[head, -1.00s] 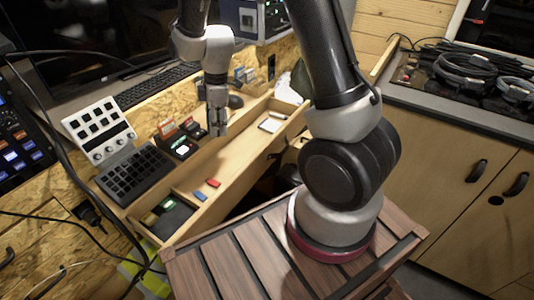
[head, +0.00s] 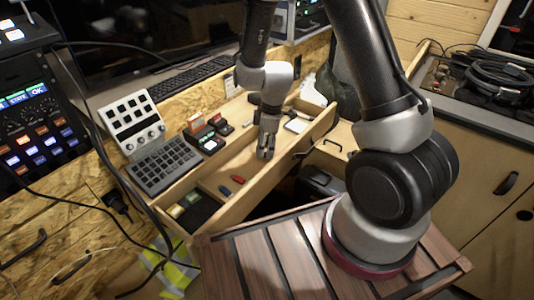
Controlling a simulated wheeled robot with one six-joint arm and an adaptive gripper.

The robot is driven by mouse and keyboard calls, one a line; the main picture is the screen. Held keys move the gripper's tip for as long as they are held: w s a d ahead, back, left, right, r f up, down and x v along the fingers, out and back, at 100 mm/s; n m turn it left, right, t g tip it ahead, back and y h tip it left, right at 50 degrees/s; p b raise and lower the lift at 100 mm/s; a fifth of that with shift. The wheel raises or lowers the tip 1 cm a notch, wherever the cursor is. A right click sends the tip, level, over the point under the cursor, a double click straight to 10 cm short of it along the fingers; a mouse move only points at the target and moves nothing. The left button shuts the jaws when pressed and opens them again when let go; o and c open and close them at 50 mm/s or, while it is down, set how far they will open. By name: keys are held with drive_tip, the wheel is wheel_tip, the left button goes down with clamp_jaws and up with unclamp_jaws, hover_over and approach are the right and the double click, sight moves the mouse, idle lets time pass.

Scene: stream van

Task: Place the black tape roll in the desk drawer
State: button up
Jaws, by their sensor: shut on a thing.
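The desk drawer (head: 243,203) is pulled open below the desk. My gripper (head: 265,154) points down over the open drawer, close to its front wall, in the middle of its length. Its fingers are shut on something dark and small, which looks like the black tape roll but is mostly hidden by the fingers. I cannot tell if it touches the drawer floor. No other tape roll can be made out.
The drawer holds a red piece (head: 238,179), a blue piece (head: 224,190) and a pale pad (head: 296,126); its near-left compartment holds small items. A keypad (head: 163,165) and a button panel (head: 131,122) stand left of it. My slatted wooden deck is in front.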

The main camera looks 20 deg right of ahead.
drive_tip(key=shift+f, duration=1.85)
drive_tip(key=shift+f, duration=0.1)
drive_tip(key=o, duration=1)
wheel_tip(320, 180, up, 13)
drive_tip(key=d, duration=0.2)
wheel_tip(320, 180, up, 14)
drive_tip(key=m+t, duration=0.2)
drive_tip(key=m, duration=0.4)
hover_over(264, 161)
drive_tip(key=s+d, duration=0.6)
drive_tip(key=d, duration=0.2)
drive_tip(key=s+d+r+m, duration=0.2)
drive_tip(key=s+r, duration=0.1)
drive_tip(key=s, duration=0.2)
drive_tip(key=s+d+r+m+t+h, duration=0.1)
drive_tip(key=s+d+r+m, duration=0.1)
drive_tip(key=s, duration=0.3)
drive_tip(key=s+d+r+m, duration=0.3)
drive_tip(key=s+r+m, duration=0.1)
drive_tip(key=shift+s+r+t, duration=0.25)
drive_tip(key=shift+s+t, duration=0.15)
